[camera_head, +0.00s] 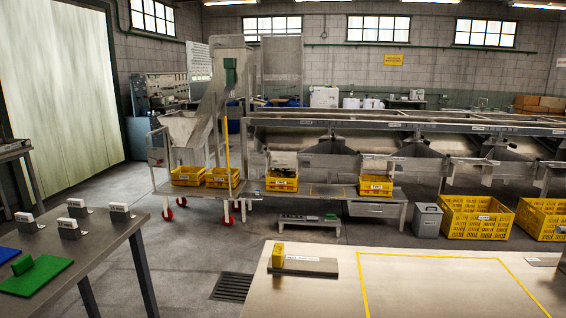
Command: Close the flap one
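The roller sizer (400,123) stands across the back right as a long grey metal frame. Sloping metal chutes, one of them in the middle (420,150), hang under it with small labels too small to read. I cannot tell which part is flap one, or whether it is open or shut. Neither of my grippers shows in the head view.
Yellow crates (281,183) stand on a low bench under the sizer; larger ones (477,218) sit on the floor at right. A table (430,290) with a yellow-taped outline is close in front. Another table (100,245) is at left. Grey floor lies between.

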